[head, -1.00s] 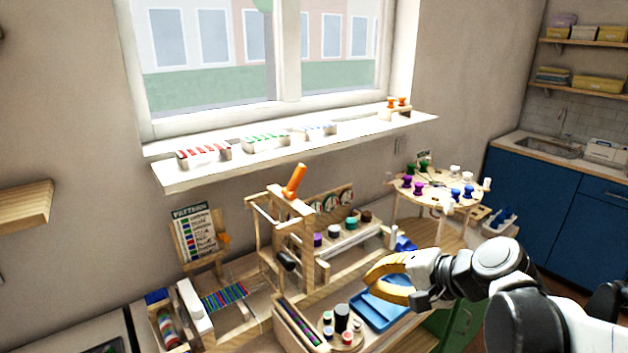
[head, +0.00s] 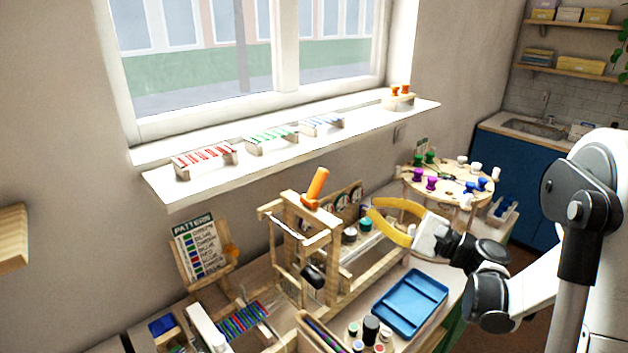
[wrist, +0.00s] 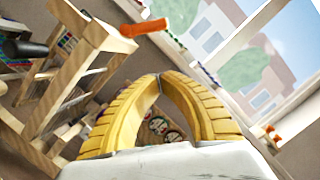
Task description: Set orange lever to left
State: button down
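The orange lever (head: 316,186) stands on top of a wooden frame (head: 318,240), its upper end leaning to the right in the head view. It also shows in the wrist view (wrist: 146,27), at the top, beyond the fingertips. My gripper (head: 371,209) has yellow curved fingers that bow outward and meet at their tips, with nothing between them. It is to the right of the lever and a little lower in the head view, apart from it. In the wrist view my gripper (wrist: 160,77) points toward the space beside the frame.
A black handle (head: 313,276) sticks out of the frame's front. A blue tray (head: 411,302) and small jars lie below my gripper. A round peg board (head: 447,188) stands behind on the right. The windowsill (head: 290,150) runs above, with orange pegs (head: 401,90) at its right end.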

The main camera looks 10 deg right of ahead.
aim_at(316, 188)
jog(key=w+a+r+b, duration=0.2)
jog(key=w+a+r, duration=0.1)
jog(key=a, duration=0.6)
jog(key=shift+w+a+r, duration=0.3)
jog(key=shift+w+r, duration=0.1)
jog(key=shift+w, duration=0.3)
